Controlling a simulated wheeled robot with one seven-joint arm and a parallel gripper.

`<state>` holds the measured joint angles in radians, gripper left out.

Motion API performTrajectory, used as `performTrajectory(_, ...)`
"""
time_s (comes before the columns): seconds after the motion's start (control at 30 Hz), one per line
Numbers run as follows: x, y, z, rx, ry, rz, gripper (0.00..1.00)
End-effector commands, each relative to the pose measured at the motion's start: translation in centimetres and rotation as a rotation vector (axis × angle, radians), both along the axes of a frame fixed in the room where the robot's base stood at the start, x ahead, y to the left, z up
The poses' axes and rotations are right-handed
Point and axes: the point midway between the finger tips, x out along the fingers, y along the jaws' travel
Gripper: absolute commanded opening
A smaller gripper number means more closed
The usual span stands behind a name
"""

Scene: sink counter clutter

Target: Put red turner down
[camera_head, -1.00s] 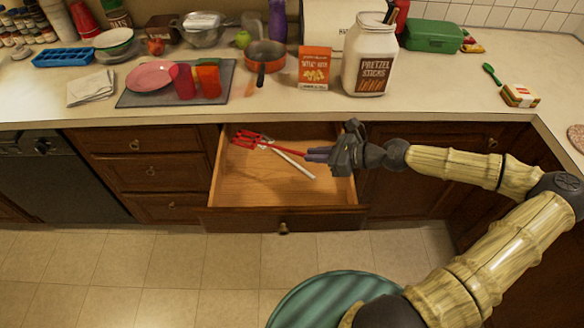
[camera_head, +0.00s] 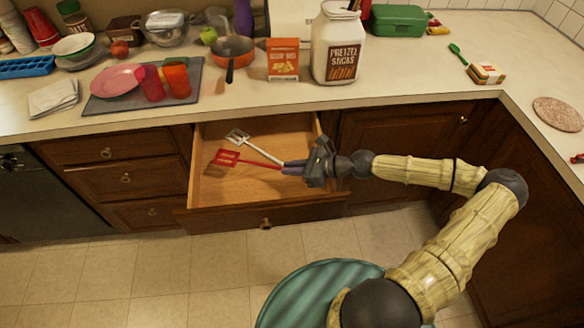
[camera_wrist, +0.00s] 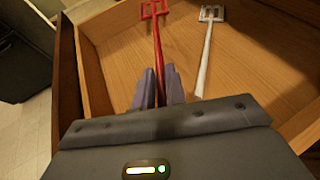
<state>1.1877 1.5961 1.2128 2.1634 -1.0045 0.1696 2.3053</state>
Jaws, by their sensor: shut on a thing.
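The red turner (camera_head: 228,157) has a slotted head and a thin handle that runs right to my gripper (camera_head: 290,168). My gripper is shut on the end of its handle, over the open drawer (camera_head: 215,185). In the wrist view the red turner (camera_wrist: 157,40) rises between the two purple-grey fingers of my gripper (camera_wrist: 159,85), head pointing away. I cannot tell whether the turner touches the drawer floor. A white turner (camera_head: 238,137) lies in the drawer behind the red one; in the wrist view it is to the right (camera_wrist: 207,50), apart from it.
The wooden drawer walls stand close around my gripper. The counter above holds a pretzel sticks jar (camera_head: 337,45), an orange box (camera_head: 283,60), an orange pan (camera_head: 232,50) and a pink plate (camera_head: 116,81). The drawer's front left floor is bare.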

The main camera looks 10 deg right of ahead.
Motion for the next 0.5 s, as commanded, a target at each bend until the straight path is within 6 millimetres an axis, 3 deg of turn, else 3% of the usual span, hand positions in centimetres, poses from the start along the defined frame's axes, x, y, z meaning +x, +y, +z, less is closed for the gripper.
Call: performTrajectory(0.5, 0.0, 0.01, -0.76, 0.0, 0.0, 0.0, 0.0)
